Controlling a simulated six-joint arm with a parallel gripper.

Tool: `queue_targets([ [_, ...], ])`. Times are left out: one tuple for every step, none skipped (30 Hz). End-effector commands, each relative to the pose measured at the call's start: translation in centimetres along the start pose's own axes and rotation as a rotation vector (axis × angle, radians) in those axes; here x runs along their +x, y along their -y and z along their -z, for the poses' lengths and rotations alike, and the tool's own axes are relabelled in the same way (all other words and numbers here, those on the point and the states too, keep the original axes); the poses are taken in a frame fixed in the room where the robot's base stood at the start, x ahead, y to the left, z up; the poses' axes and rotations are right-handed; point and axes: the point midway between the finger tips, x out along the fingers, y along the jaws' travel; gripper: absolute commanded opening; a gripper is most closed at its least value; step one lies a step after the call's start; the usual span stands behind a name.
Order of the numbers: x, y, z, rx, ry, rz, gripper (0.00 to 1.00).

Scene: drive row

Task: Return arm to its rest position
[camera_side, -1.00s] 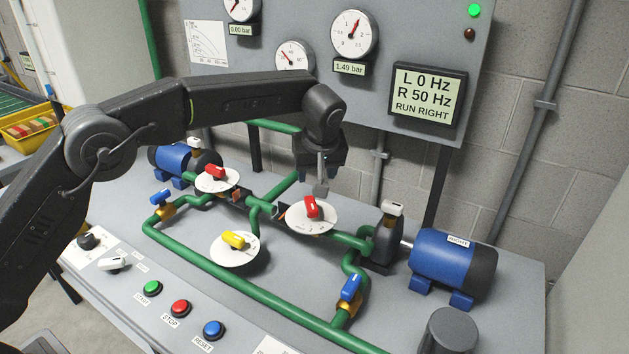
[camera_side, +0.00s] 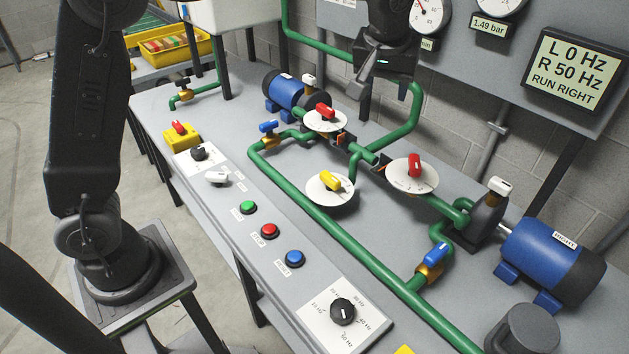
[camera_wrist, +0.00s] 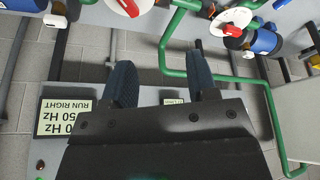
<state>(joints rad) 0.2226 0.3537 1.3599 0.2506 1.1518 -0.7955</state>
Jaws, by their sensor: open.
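My gripper (camera_side: 387,58) is at the top of the side view, raised above the back of the bench in front of the gauge panel. In that view its fingers are hard to make out. In the wrist view my gripper (camera_wrist: 163,82) shows two dark blue fingers spread apart with nothing between them. Below and around it in the side view are two red-handled valves, the left one (camera_side: 326,112) and the right one (camera_side: 414,166), and a yellow-handled valve (camera_side: 331,181). The gripper is clear of them all.
Green pipes (camera_side: 330,232) run along the bench between a left blue motor (camera_side: 289,91) and a right blue motor (camera_side: 553,258). The display (camera_side: 577,70) reads L 0 Hz, R 50 Hz, RUN RIGHT. Buttons and a knob (camera_side: 343,311) line the front edge. A yellow bin (camera_side: 176,45) stands behind left.

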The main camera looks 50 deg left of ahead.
Motion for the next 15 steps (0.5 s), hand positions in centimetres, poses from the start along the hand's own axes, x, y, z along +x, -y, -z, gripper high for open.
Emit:
queue_targets([
  [-1.6,1.9,-0.8,0.025,-0.003,-0.016,0.53],
  [-2.4,2.9,-1.3,0.045,-0.005,-0.027,0.53],
  [-3.4,4.1,-2.1,0.072,-0.006,-0.04,0.53],
  [-3.9,5.1,-2.8,0.092,-0.007,-0.048,0.53],
  [-4.6,6.0,-3.4,0.111,-0.01,-0.059,0.53],
  [-5.3,7.3,-4.5,0.137,-0.013,-0.071,0.53],
  [-5.7,8.2,-5.2,0.156,-0.016,-0.08,0.53],
  [-6.1,9.1,-6.0,0.175,-0.02,-0.09,0.53],
  [-6.6,10.3,-7.2,0.201,-0.025,-0.101,0.53],
  [-6.9,11.2,-8.1,0.22,-0.031,-0.109,0.53],
  [-7.1,12.1,-9.1,0.239,-0.036,-0.118,0.53],
  [-7.3,13.2,-10.4,0.264,-0.043,-0.128,0.53],
  [-7.4,13.9,-11.4,0.282,-0.049,-0.137,0.53],
  [-7.5,14.7,-12.3,0.3,-0.056,-0.144,0.53],
  [-7.4,15.7,-13.7,0.324,-0.064,-0.153,0.53],
])
